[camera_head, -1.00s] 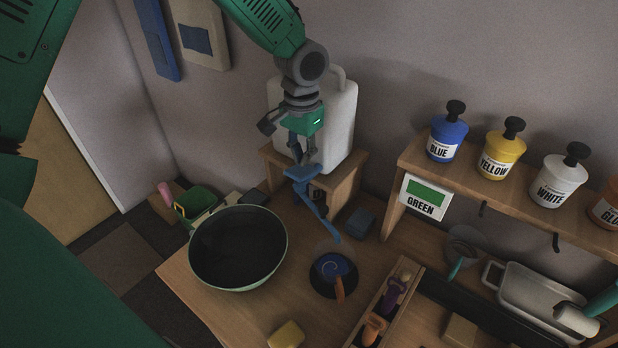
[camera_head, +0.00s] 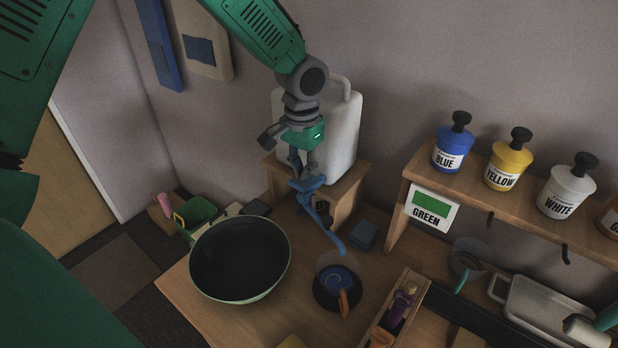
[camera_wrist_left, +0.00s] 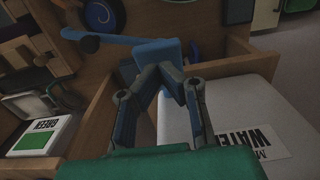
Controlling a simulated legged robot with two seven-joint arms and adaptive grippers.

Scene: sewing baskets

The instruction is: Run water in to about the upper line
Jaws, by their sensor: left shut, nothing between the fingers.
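The white water container (camera_head: 345,125) stands on a wooden stand; its "WATER" label shows in the wrist view (camera_wrist_left: 268,138). A blue tap piece (camera_head: 310,184) with a long thin arm is at its front, also in the wrist view (camera_wrist_left: 172,52). My left gripper (camera_head: 304,168) is shut and empty, its fingertips (camera_wrist_left: 168,76) right at the blue piece; whether they touch it I cannot tell. Below the arm's end sits a clear-rimmed vessel (camera_head: 337,264) with a blue swirl and an orange handle, on a dark disc. No upper line or water can be made out.
A large dark bowl (camera_head: 240,260) stands left of the vessel. A wooden tray (camera_head: 408,300) with tools lies to its right. A shelf (camera_head: 407,170) with labelled paint bottles and a green card (camera_head: 431,208) is at the right. A small blue block (camera_head: 363,235) lies near the stand.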

